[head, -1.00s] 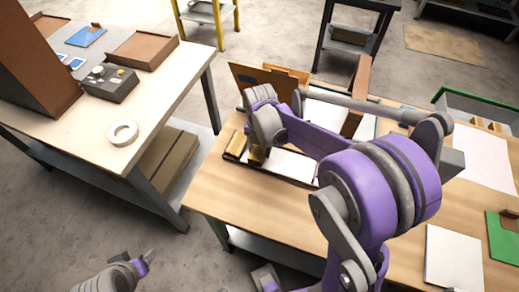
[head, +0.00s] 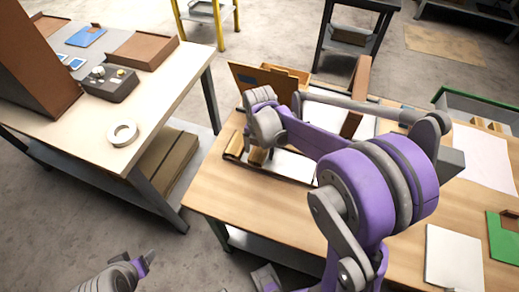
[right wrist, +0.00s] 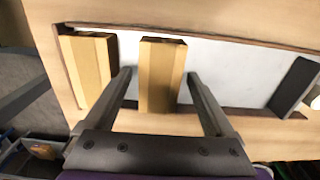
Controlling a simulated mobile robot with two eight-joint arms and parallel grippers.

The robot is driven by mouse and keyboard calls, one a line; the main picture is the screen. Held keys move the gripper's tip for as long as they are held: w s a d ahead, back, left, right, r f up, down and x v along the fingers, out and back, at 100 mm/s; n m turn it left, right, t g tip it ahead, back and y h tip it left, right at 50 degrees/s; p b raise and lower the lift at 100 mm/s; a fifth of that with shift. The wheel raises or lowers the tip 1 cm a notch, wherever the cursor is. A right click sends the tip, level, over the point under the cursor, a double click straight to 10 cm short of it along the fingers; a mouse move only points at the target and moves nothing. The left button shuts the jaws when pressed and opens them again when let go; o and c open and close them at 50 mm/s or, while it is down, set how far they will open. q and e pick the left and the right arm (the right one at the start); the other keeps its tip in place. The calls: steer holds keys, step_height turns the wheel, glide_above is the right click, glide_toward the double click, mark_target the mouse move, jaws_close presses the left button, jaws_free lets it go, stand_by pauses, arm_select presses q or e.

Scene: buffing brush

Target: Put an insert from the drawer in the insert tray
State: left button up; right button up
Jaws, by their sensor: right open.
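A shallow tray (right wrist: 240,72) with a white floor and wooden rim lies on the wooden table; its edge also shows in the head view (head: 292,166). In the right wrist view, one tan insert (right wrist: 161,72) stands between the fingers of my right gripper (right wrist: 160,88), and a second tan insert (right wrist: 90,68) stands to its left. My right gripper is open, with a finger on each side of the middle insert and visible gaps. Both inserts show in the head view beneath the gripper. My left gripper (head: 147,262) is away from the table, low in the head view. I cannot identify the drawer.
A dark block (right wrist: 295,86) sits at the tray's right end. An upright brown board (head: 357,95) stands behind my right arm. A green-rimmed bin (head: 475,115) and a white sheet (head: 453,258) are on the right. Another table (head: 165,75) stands left, across a floor gap.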

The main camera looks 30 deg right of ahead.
mark_target(259, 150)
step_height(259, 150, up, 7)
steer(key=shift+f, duration=0.15)
steer(key=shift+r, duration=0.35)
steer(key=shift+s+a+r, duration=0.1)
steer(key=shift+s+r, duration=0.05)
steer(key=s+a+f+m+t, duration=0.1)
steer(key=s+a+m+t, duration=0.1)
steer(key=s+m, duration=0.6)
steer(key=s+a+m+t, duration=0.3)
steer(key=s+m, duration=0.5)
steer(key=m, duration=1)
steer(key=shift+a+f, duration=0.35)
steer(key=shift+a, duration=0.45)
